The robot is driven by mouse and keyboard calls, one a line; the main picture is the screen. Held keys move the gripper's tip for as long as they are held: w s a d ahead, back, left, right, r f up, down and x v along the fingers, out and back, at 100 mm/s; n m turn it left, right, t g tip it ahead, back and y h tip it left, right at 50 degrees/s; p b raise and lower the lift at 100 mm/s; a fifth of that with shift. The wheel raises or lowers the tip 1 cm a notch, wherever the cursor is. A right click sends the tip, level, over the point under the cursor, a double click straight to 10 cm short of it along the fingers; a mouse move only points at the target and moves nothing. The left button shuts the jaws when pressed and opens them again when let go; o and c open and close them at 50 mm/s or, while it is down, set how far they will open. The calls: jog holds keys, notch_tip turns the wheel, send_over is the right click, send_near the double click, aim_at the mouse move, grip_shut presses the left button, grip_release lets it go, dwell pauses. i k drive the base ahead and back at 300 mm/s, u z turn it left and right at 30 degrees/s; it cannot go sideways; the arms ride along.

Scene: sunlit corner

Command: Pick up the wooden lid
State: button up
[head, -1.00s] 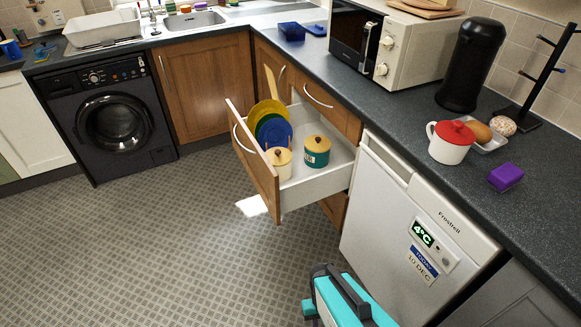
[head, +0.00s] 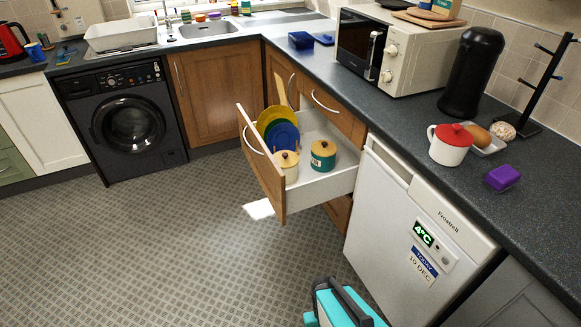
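An open drawer (head: 332,187) holds two round pots in the head view. The cream pot (head: 289,173) has a pale wooden lid (head: 287,159) with a knob on top. My gripper is not in view; only a teal and black part of mine shows at the bottom.
A yellow plate (head: 274,118) and a blue plate (head: 284,137) stand in the drawer behind the pots. The drawer front (head: 262,165) juts over the floor, close to the white appliance (head: 400,235). The tiled floor (head: 190,250) at left is clear.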

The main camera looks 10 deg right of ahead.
aim_at(286, 159)
jog(key=u, duration=0.1)
jog(key=i, duration=0.95)
jog(key=z, duration=0.05)
